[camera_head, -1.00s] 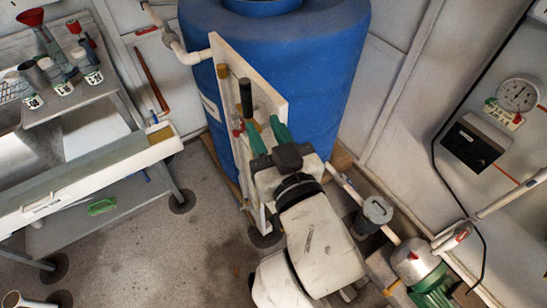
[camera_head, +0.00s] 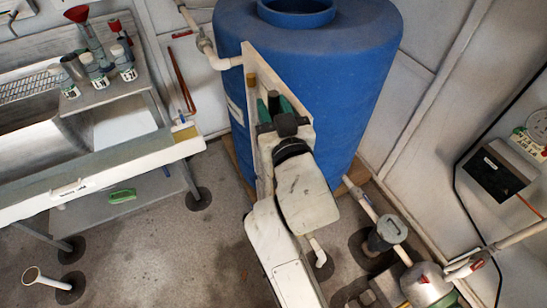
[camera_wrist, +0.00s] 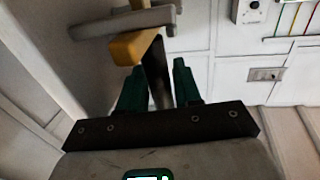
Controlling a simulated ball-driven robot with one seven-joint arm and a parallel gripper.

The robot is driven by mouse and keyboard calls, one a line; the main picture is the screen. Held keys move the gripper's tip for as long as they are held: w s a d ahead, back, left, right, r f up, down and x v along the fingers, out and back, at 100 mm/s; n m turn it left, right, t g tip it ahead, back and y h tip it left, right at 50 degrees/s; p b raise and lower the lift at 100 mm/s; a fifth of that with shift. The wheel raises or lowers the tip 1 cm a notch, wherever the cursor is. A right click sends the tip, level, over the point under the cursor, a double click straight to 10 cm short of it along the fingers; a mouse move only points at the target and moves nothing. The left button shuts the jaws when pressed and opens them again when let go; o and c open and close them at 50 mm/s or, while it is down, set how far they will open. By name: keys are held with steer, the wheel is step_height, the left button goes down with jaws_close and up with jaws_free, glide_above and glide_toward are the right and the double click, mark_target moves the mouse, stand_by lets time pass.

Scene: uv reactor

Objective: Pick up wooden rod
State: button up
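A thin reddish-brown rod (camera_head: 182,75) leans upright against the wall in the head view, left of the blue tank; it looks like the wooden rod. My gripper (camera_head: 273,101) is right of it and apart from it, at the upright board (camera_head: 266,80) in front of the tank. The wrist view shows its green fingers (camera_wrist: 160,75) spread apart, so it looks open. A dark upright bar (camera_wrist: 157,72) shows between or just behind the fingers; I cannot tell if they touch it. A yellow-brown block (camera_wrist: 130,46) is beyond the left finger.
The blue tank (camera_head: 345,75) stands behind the board. A sink bench (camera_head: 110,172) with bottles and red-topped tools is at left. A pump (camera_head: 424,285) and pipes are at lower right. Bare floor (camera_head: 150,250) lies at lower left.

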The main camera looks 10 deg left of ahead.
jaws_close()
stand_by(0.3)
stand_by(0.4)
